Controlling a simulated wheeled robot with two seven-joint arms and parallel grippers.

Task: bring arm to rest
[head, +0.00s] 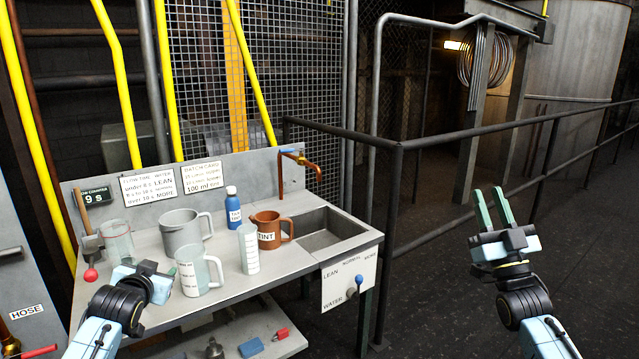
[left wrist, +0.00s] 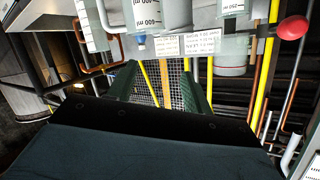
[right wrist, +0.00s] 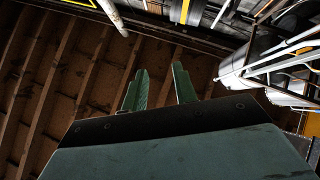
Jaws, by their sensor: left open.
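My left gripper (head: 145,283) is over the front left of the bench, beside the clear measuring jug (head: 200,272). Its fingers are hard to see in the head view; in the left wrist view the two green fingers (left wrist: 160,85) stand wide apart with nothing between them. My right gripper (head: 490,208) is raised to the right of the bench, over the dark floor, fingers pointing up. Its two green fingers are apart and empty, as the right wrist view (right wrist: 160,85) also shows.
The bench (head: 290,270) holds a grey pitcher (head: 182,232), a brown TINT jug (head: 270,229), a clear graduated cylinder (head: 249,250), a blue bottle (head: 233,208) and a clear beaker (head: 117,240). A sink (head: 328,238) is at its right end. A dark railing (head: 395,230) runs behind my right gripper.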

